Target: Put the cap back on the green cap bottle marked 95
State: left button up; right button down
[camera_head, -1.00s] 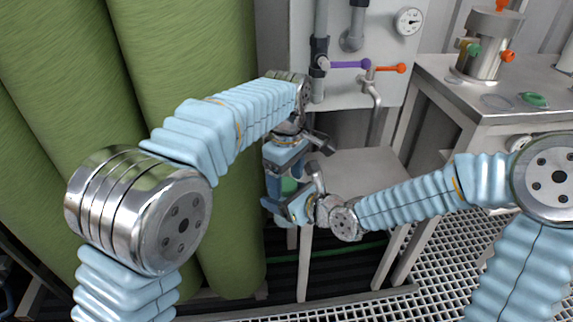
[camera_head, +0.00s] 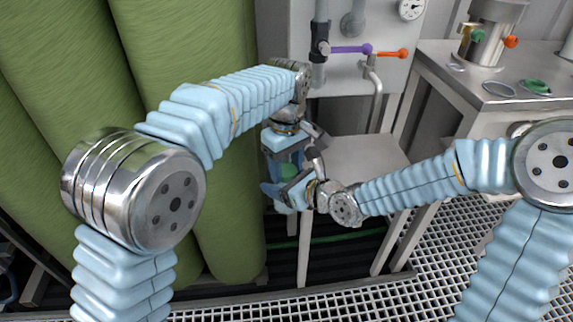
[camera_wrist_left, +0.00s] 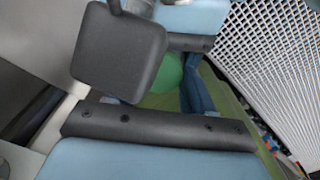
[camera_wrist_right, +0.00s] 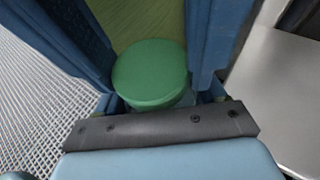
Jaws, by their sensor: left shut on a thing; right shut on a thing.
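The green cap (camera_wrist_right: 150,73) shows between blue finger pieces in the right wrist view, with a pale, clear bottle part (camera_wrist_right: 180,103) below it. Green also shows in the head view (camera_head: 289,170) and the left wrist view (camera_wrist_left: 164,80). My left gripper (camera_head: 285,166) points down from above and appears shut on the cap. My right gripper (camera_head: 279,191) comes in from the right, just below, and appears shut on the bottle. The fingers hide most of the bottle. Whether the cap touches the neck cannot be told, and no marking 95 is readable.
Large green cylinders (camera_head: 180,90) stand close on the left. A wall panel with purple and orange valve handles (camera_head: 370,50) is behind. A low metal table (camera_head: 365,155) stands behind the grippers. A bench (camera_head: 455,75) at right holds a metal vessel (camera_head: 492,38) and a green item (camera_head: 534,86).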

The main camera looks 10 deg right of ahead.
pick_arm(q)
jog(key=shift+m, duration=0.3)
jog(key=o, duration=1.2)
jog(key=shift+c, duration=0.2)
jog(key=shift+r, duration=0.1)
jog(key=shift+r, duration=2.2)
jog(key=o, duration=0.4)
jog(key=shift+r, duration=0.1)
